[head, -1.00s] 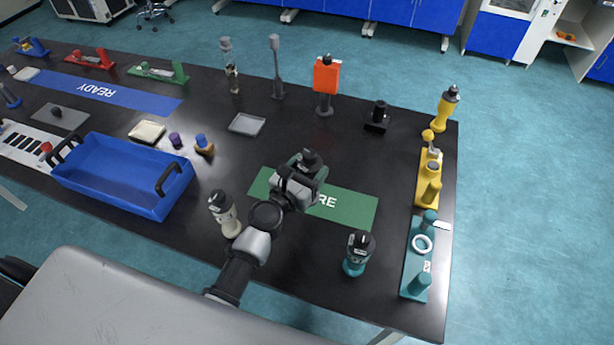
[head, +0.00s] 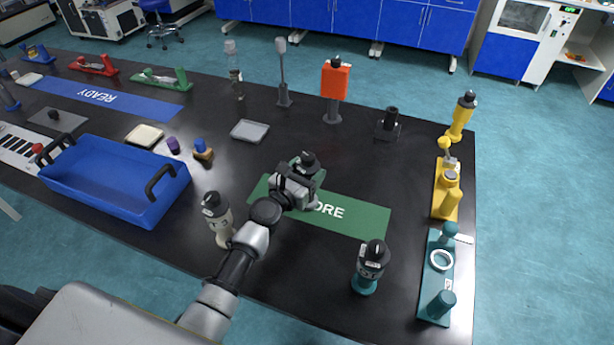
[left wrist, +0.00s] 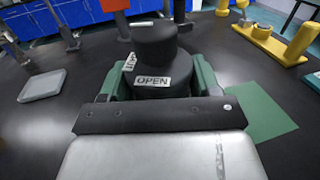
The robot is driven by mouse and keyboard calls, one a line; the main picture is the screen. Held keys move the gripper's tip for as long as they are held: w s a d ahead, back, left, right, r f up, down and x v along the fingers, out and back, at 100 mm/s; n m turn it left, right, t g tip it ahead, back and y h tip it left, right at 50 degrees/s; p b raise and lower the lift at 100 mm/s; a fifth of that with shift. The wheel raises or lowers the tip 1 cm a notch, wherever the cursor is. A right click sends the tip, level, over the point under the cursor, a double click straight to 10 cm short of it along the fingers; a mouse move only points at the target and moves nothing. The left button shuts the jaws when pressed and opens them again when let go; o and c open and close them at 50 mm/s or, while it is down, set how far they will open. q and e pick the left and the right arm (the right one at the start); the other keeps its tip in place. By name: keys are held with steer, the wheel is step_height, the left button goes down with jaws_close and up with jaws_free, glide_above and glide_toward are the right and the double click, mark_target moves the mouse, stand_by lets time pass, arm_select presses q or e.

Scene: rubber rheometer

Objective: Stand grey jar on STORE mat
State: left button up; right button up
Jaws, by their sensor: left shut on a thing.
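The green STORE mat (head: 355,217) lies on the black table, its left part covered by my left arm in the head view. My left gripper (head: 301,178) is over the mat's left part, shut on the grey jar (head: 308,161). The jar is upright, with a dark cap. In the left wrist view the jar's dark top (left wrist: 157,50) carries OPEN and SHUT labels and sits between green finger pads. Its lower body is hidden, so I cannot tell whether it touches the mat. My right gripper is not in view.
A cream jar (head: 218,222) stands close left of my left arm, and a teal jar (head: 367,270) stands in front of the mat's right end. A blue crate (head: 110,185) is at left. Yellow (head: 447,195) and teal (head: 436,275) racks line the right edge. The mat's right part is bare.

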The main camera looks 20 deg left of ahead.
arm_select(q)
steer(key=o, duration=1)
steer(key=shift+r, duration=0.1)
steer(key=shift+s, duration=0.3)
steer(key=v, duration=1.1)
steer(key=shift+s+a, duration=0.2)
steer(key=shift+s, duration=0.05)
